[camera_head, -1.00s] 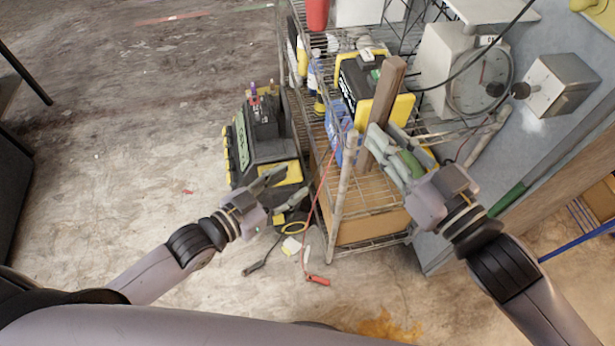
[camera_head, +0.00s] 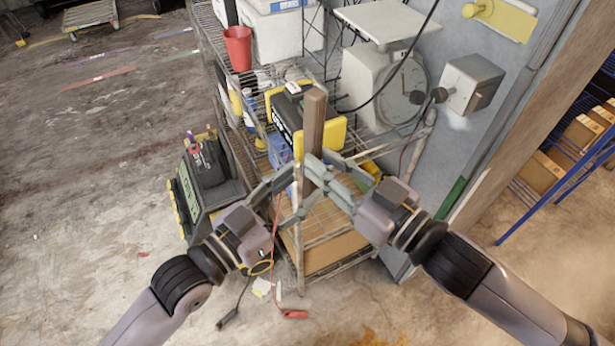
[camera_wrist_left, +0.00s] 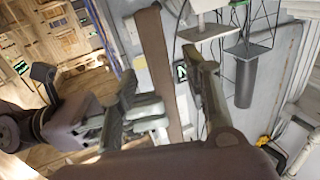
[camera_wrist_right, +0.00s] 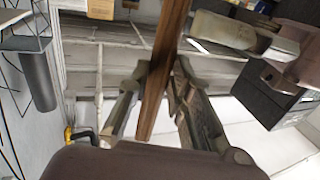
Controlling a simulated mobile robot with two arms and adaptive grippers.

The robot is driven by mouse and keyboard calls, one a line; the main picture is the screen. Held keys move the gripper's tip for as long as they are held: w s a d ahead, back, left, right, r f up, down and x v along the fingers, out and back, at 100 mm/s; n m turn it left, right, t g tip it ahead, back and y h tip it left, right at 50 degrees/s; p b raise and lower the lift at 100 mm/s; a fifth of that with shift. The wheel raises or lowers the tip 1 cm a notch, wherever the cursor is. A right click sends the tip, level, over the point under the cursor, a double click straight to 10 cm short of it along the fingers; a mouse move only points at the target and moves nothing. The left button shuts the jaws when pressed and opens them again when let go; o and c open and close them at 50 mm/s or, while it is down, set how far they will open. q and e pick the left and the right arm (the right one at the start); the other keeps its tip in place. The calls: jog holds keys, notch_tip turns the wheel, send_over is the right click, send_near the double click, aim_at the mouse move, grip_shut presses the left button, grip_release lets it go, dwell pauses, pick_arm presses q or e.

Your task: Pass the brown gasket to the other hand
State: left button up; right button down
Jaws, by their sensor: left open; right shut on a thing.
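The brown gasket is a long, straight brown bar (camera_head: 314,118) that stands roughly upright in the head view. My right gripper (camera_head: 322,178) is shut on its lower part. The right wrist view shows the bar (camera_wrist_right: 166,60) between the fingers of the right gripper (camera_wrist_right: 160,75). My left gripper (camera_head: 294,188) is open and close to the bar from the left, beside the right fingers. In the left wrist view the bar (camera_wrist_left: 157,60) passes between the open fingers of the left gripper (camera_wrist_left: 160,75). Whether the left fingers touch it I cannot tell.
A wire shelf (camera_head: 325,255) with boxes and a red cup (camera_head: 238,48) stands behind the grippers. A scale (camera_head: 385,85) is at its right, by the grey wall. Open floor lies at far left.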

aim_at(306, 182)
pick_arm(q)
jog(key=shift+x, duration=1.9)
jog(key=shift+c, duration=0.3)
grip_shut()
pick_arm(e)
jog(key=c, duration=1.4)
grip_release()
jog(key=shift+o, duration=0.2)
